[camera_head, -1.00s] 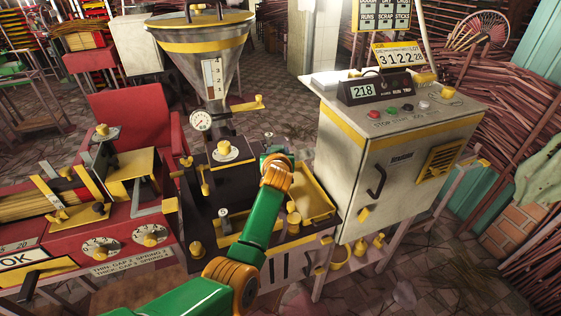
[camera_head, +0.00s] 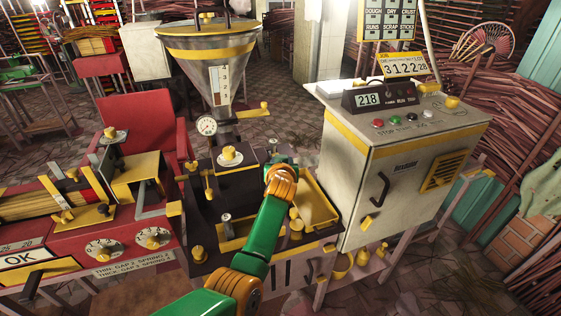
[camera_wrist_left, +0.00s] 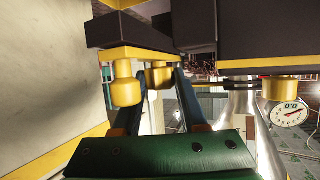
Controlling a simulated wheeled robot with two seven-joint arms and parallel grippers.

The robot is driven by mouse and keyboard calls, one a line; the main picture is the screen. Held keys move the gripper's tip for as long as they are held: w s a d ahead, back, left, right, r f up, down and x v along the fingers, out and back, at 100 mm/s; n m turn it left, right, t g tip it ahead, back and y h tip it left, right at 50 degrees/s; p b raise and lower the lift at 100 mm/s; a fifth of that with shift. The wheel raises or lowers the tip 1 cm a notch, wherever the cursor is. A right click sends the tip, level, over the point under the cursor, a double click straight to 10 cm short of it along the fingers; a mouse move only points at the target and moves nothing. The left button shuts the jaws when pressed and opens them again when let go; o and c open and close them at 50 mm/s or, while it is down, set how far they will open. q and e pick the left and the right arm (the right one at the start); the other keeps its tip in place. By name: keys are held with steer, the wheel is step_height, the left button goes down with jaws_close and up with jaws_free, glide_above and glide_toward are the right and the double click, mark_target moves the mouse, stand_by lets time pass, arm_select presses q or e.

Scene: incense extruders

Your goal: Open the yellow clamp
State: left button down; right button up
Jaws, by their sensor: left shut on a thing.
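My left arm reaches over the dark extruder bed, and my left gripper (camera_head: 282,163) is at its back, beside the yellow tray. In the head view the wrist hides the fingertips and what they hold. In the left wrist view the two dark fingers (camera_wrist_left: 162,88) stand either side of a yellow knob (camera_wrist_left: 160,75), which looks like part of the yellow clamp, under a dark block with a yellow edge. The gripper is shut on this knob. A second yellow knob (camera_wrist_left: 125,85) hangs closer, at the left finger. My right gripper is not in view.
The funnel hopper (camera_head: 207,60) stands behind the bed, with a gauge (camera_head: 207,125). A yellow tray (camera_head: 318,205) lies right of my wrist. The control cabinet (camera_head: 400,165) rises at the right. A red machine (camera_head: 75,235) with dials is at the left.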

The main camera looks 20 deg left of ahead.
arm_select(q)
steer(key=shift+s+d+f, duration=0.15)
steer(key=shift+d+f, duration=0.15)
steer(key=shift+f, duration=0.2)
stand_by(0.4)
steer(key=c, duration=0.7)
jaws_free()
steer(key=shift+s+r, duration=0.1)
steer(key=shift+o, duration=1.3)
steer(key=shift+s+d+r, duration=0.2)
steer(key=shift+d+r, duration=0.05)
steer(key=shift+d, duration=0.05)
steer(key=shift+d+r, duration=0.2)
steer(key=shift+d, duration=0.1)
steer(key=shift+w, duration=0.1)
steer(key=shift+w+a, duration=0.15)
steer(key=shift+a, duration=0.15)
steer(key=shift+s+d+r, duration=0.25)
steer(key=shift+s+r, duration=0.05)
steer(key=shift+s, duration=0.15)
steer(key=shift+p+v, duration=0.45)
steer(key=shift+v, duration=2.55)
